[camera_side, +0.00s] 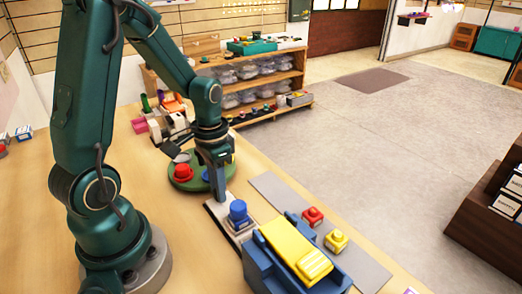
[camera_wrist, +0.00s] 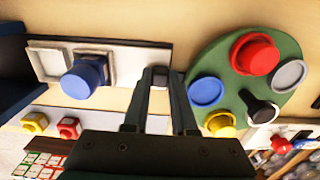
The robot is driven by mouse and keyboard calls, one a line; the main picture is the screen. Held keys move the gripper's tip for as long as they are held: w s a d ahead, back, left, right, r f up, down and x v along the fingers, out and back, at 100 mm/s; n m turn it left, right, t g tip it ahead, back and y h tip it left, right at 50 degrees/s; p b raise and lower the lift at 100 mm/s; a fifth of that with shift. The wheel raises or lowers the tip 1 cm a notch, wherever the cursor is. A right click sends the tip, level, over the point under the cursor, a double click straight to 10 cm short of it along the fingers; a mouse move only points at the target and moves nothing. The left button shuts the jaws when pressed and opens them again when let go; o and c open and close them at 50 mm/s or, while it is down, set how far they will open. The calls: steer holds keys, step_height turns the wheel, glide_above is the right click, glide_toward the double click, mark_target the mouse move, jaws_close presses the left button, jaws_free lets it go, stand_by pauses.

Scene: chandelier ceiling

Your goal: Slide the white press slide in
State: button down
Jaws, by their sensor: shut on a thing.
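The white press slide (camera_side: 217,211) lies flat on the wooden table, a long pale plate that leads toward the blue press (camera_side: 262,268) with a yellow top (camera_side: 290,247). A blue knobbed piece (camera_side: 238,213) stands upright on the slide near the press. In the wrist view the white slide (camera_wrist: 122,58) carries the blue piece (camera_wrist: 84,78) by a square seat. My gripper (camera_side: 219,199) points down at the slide's end away from the press. Its fingers (camera_wrist: 161,80) are shut on the small dark grip post of the slide. The press's inside is hidden.
A green round tray (camera_side: 180,186) with red, blue and other coloured pieces stands close behind my gripper. A grey strip (camera_side: 275,191) holds a red piece (camera_side: 312,216) and a yellow piece (camera_side: 336,241) beside the press. A shelf (camera_side: 262,85) stands beyond the table.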

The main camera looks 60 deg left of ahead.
steer(key=shift+d, duration=0.1)
steer(key=d, duration=1.3)
steer(key=shift+w+d, duration=0.15)
steer(key=shift+d, duration=0.05)
steer(key=c, duration=1)
jaws_free()
steer(key=shift+r, duration=2.6)
steer(key=shift+r, duration=0.1)
steer(key=shift+r, duration=2.4)
